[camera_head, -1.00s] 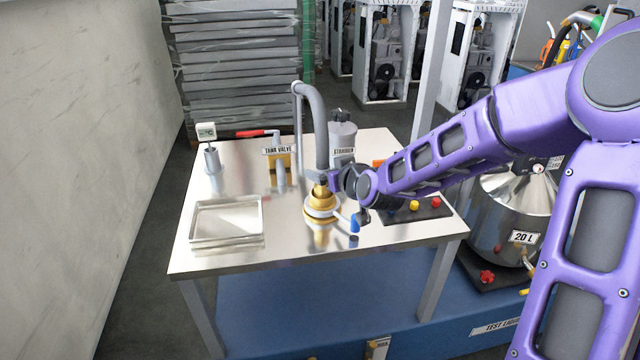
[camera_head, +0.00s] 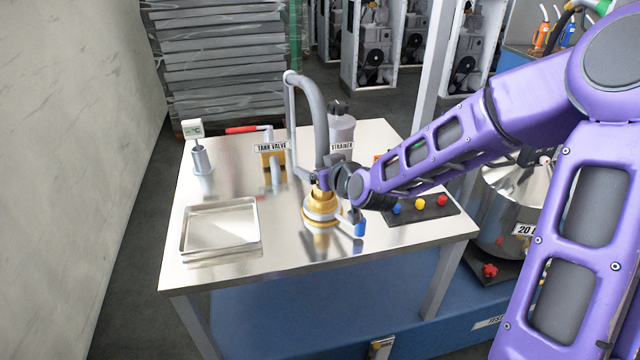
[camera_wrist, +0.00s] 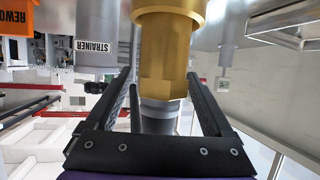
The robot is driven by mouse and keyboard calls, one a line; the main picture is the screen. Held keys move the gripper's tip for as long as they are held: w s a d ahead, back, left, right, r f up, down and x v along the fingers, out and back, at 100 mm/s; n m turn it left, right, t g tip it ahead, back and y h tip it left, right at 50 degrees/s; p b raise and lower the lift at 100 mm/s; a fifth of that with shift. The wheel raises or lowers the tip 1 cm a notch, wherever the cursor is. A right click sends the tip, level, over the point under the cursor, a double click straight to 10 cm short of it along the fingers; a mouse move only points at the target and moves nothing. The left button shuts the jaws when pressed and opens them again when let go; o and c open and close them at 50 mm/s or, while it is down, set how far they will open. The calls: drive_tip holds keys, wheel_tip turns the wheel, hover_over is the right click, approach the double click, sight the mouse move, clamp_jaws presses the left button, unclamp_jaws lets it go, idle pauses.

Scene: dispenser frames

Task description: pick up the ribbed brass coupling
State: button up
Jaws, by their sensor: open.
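The brass coupling (camera_head: 321,197) hangs at the lower end of a grey hose (camera_head: 318,110), above a round fitting with a blue-tipped lever (camera_head: 359,229) on the steel table. My gripper (camera_wrist: 160,76) is open, with one dark finger on each side of the coupling's narrower part and the grey hose end. Gaps show beside it, and I see no clear contact. In the head view my wrist partly hides the fingers.
A shallow steel tray (camera_head: 220,254) lies at the table's left. The tank valve (camera_head: 272,160) and strainer bottle (camera_head: 342,132) stand behind the coupling. A button panel (camera_head: 424,207) is to its right.

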drive_tip(key=shift+c, duration=0.2)
clamp_jaws()
drive_tip(key=shift+r, duration=0.1)
